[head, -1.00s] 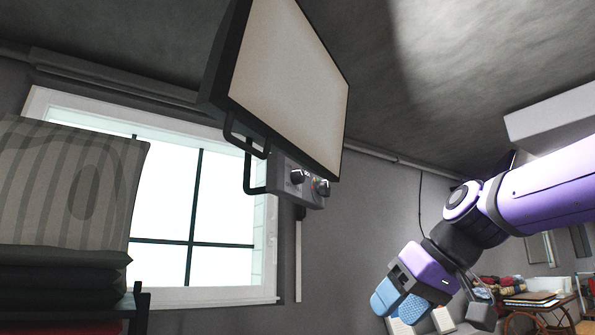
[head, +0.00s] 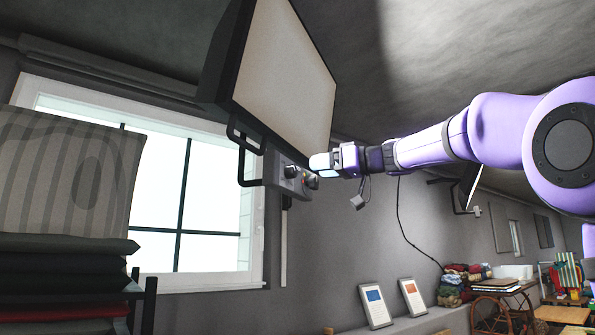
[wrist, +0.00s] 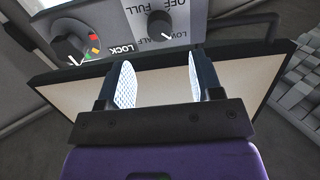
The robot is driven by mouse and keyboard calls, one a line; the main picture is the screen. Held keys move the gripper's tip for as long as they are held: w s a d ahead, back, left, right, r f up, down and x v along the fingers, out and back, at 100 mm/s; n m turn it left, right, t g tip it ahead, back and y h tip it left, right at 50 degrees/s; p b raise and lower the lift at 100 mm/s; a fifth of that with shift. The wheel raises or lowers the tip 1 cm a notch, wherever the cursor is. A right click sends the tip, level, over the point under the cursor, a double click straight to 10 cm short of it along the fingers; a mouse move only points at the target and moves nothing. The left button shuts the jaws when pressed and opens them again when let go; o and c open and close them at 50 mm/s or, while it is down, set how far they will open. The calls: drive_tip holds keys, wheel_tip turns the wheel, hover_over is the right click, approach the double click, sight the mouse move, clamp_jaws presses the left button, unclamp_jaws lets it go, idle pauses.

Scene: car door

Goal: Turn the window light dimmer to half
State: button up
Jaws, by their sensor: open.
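The lamp panel (head: 285,80) hangs tilted in front of the window, with a grey control box (head: 283,190) under its lower edge. In the wrist view the box carries the dark dimmer knob (wrist: 160,24), among upside-down labels including OFF, FULL and LOW. The knob's white mark points down and slightly right in that view. It appears as the left knob (head: 291,171) in the head view. My gripper (head: 321,164) is beside the box, on its right. In the wrist view my gripper (wrist: 160,80) is open and empty, its pale fingertips apart from the dimmer knob.
A second knob (wrist: 68,48) with coloured dots and a LOCK label sits beside the dimmer. A black handle (head: 248,168) sticks out left of the box. Stacked cushions (head: 70,185) stand at left. Framed cards (head: 375,303) stand on a low ledge.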

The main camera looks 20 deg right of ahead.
sight(295, 170)
drive_tip(key=x, duration=0.7)
drive_tip(key=c, duration=0.9)
